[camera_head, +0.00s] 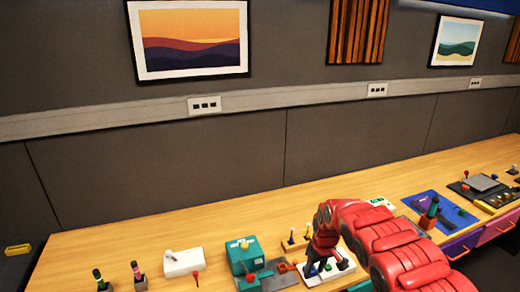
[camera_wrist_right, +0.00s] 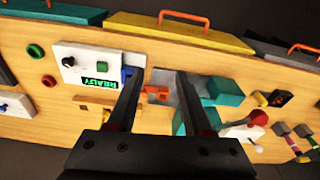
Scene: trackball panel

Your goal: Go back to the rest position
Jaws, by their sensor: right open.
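My right arm is red and comes in from the right in the head view. Its gripper (camera_head: 318,262) points down over the white panel (camera_head: 343,268), which carries small coloured parts and is partly hidden by the gripper. In the right wrist view the two dark fingers of the gripper (camera_wrist_right: 157,78) stand apart with nothing held between them. The white panel (camera_wrist_right: 85,55) with a black knob and a green READY display lies beside the left finger there. A blue part at its edge is partly covered by that finger. My left gripper is not in view.
A teal box (camera_head: 241,256), a white switch box (camera_head: 184,262) and bottle-like items (camera_head: 138,276) stand left of the gripper on the wooden counter (camera_head: 200,235). A blue mat (camera_head: 440,212) and dark tray (camera_head: 484,190) lie right. The grey wall (camera_head: 230,155) rises behind.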

